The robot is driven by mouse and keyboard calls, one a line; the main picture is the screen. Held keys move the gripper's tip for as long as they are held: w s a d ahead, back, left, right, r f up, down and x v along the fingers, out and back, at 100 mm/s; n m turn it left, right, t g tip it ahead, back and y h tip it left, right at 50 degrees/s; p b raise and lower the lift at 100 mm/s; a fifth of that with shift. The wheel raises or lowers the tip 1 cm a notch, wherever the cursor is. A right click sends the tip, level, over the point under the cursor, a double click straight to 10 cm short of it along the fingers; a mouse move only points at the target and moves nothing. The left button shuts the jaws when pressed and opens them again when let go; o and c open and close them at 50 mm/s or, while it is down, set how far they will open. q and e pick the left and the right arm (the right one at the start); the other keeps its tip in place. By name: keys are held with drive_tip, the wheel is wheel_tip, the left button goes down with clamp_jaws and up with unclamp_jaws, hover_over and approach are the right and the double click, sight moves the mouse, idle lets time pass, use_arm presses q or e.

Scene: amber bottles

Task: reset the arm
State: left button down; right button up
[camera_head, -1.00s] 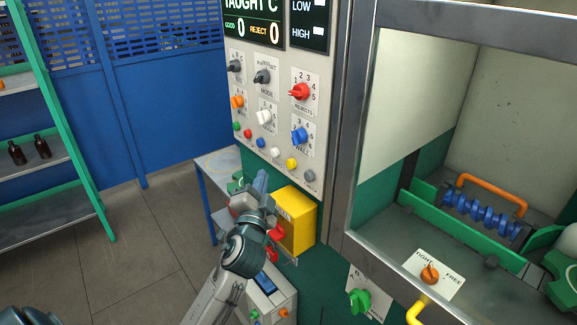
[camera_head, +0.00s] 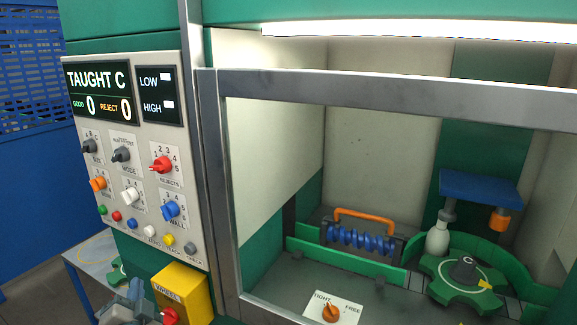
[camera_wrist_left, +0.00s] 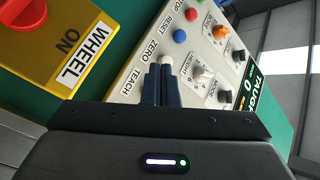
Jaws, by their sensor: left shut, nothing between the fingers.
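My left gripper (camera_head: 136,292) is at the bottom left of the head view, in front of the machine and left of the yellow switch box (camera_head: 180,293). In the left wrist view its two dark fingers (camera_wrist_left: 160,78) are together with nothing between them. They point at the control panel (camera_wrist_left: 195,65), near a white button (camera_wrist_left: 167,59) by the ZERO and TEACH labels. I cannot tell whether they touch it. The panel (camera_head: 150,215) also shows in the head view, above the gripper. My right gripper is in neither current view.
The machine's metal frame (camera_head: 209,180) borders an open-looking bay. Inside are a blue screw roller (camera_head: 362,241), an orange handle (camera_head: 362,216), a white bottle (camera_head: 437,239) and a green star wheel (camera_head: 462,285). A grey-topped table (camera_head: 92,257) stands at left.

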use_arm(q)
drive_tip(key=s+d+f+n+g+h, duration=0.3)
drive_tip(key=s+f+g, duration=0.4)
drive_tip(key=s+f, duration=0.6)
drive_tip(key=s+d+f+n+g+h, duration=0.1)
drive_tip(key=s+d+f+g+h, duration=0.2)
drive_tip(key=s, duration=0.5)
drive_tip(key=s+d+f+n+g+h, duration=0.1)
drive_tip(key=s+d+f+g, duration=0.2)
drive_tip(key=s+f, duration=0.35)
wheel_tip(320, 180, down, 30)
drive_tip(key=a+g+b, duration=0.2)
drive_tip(key=a+b, duration=0.1)
drive_tip(key=s+f+b, duration=0.1)
drive_tip(key=s+f, duration=0.8)
drive_tip(key=f, duration=0.3)
drive_tip(key=s+f+b, duration=0.1)
drive_tip(key=s+f, duration=0.9)
drive_tip(key=f, duration=0.2)
drive_tip(key=shift+a+f+g, duration=0.15)
drive_tip(key=shift+a+g, duration=0.25)
drive_tip(key=shift+a, duration=0.05)
